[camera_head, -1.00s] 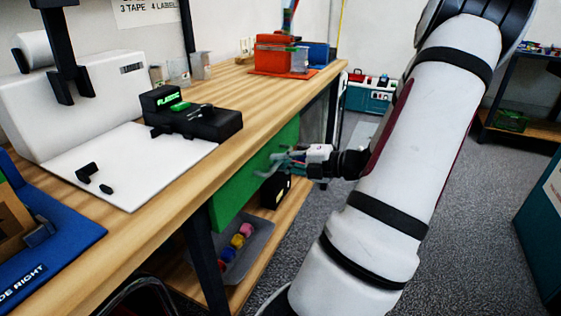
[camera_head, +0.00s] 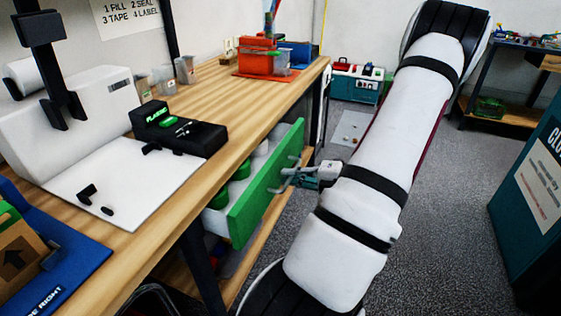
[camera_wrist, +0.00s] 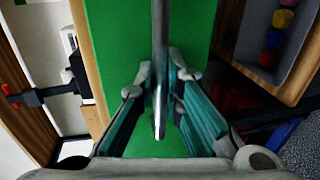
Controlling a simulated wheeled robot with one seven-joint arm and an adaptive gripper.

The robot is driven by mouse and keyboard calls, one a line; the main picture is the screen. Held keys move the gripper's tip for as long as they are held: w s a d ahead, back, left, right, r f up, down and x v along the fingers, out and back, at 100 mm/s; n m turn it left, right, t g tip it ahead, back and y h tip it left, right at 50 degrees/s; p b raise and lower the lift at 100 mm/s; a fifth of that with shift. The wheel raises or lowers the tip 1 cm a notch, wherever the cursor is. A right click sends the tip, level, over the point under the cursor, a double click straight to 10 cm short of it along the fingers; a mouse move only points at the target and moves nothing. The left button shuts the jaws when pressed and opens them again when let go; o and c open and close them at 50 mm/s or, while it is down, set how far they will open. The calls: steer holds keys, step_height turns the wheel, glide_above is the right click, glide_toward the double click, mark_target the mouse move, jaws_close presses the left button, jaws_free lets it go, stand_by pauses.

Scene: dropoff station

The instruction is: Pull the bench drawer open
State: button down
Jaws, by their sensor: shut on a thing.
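The bench drawer (camera_head: 262,200) has a green front and stands pulled out from under the wooden bench top. Green-topped and white round items (camera_head: 239,170) show inside it. My gripper (camera_head: 290,178) is at the drawer's front, on its outer side. In the wrist view, the metal bar handle (camera_wrist: 159,60) runs between the two fingers of my gripper (camera_wrist: 158,95), against the green front. The fingers are closed around the handle. The exact contact of the fingertips is hard to see.
The bench top (camera_head: 225,110) holds a black device (camera_head: 178,130), a white board (camera_head: 120,185) and an orange container (camera_head: 258,60). A grey bin (camera_wrist: 278,45) with colored rolls sits below the drawer. A teal cabinet (camera_head: 535,180) stands at the right. Grey floor lies between.

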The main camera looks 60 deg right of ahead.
steer(key=f+p+v, duration=0.2)
steer(key=p+v, duration=0.2)
steer(key=v, duration=0.5)
steer(key=f+p+v, duration=0.1)
steer(key=p+v, duration=0.3)
steer(key=v, duration=0.5)
steer(key=shift+s+f+p, duration=0.3)
steer(key=shift+s+f, duration=0.1)
steer(key=shift+d, duration=0.15)
steer(key=c, duration=1.7)
jaws_free()
steer(key=v, duration=1.2)
steer(key=shift+d, duration=0.1)
